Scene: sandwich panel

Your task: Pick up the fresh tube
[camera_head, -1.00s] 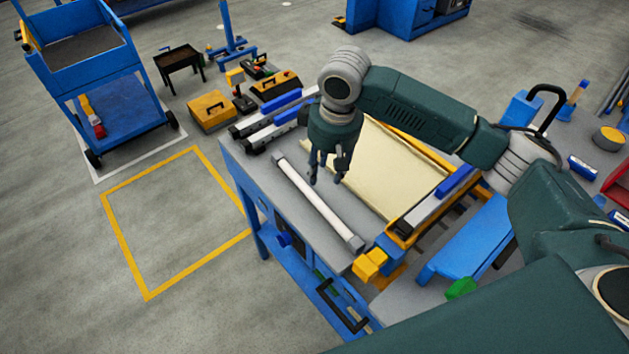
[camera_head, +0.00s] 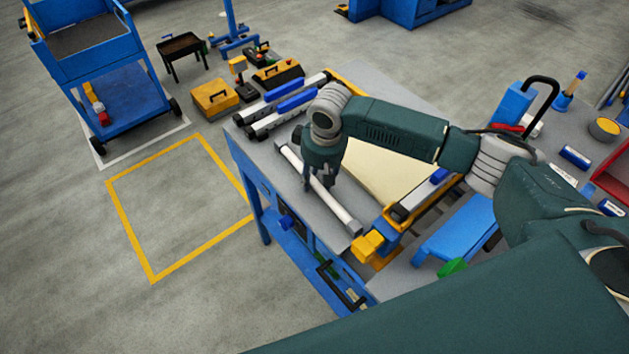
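A long white tube with grey end caps (camera_head: 338,212) lies slantwise on the grey top of the blue workbench, along its left side. My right gripper (camera_head: 319,186) points down over the tube's middle. Its two fingers are apart and appear to sit on either side of the tube; contact cannot be made out. The gripper and wrist hide part of the tube. My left gripper is not in view.
A cream panel (camera_head: 385,172) lies right of the tube. A yellow clamp block (camera_head: 368,246) stands by the tube's near end. White-and-blue bars (camera_head: 275,112) lie at the bench's far left. A blue cart (camera_head: 118,100) stands on the floor at left.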

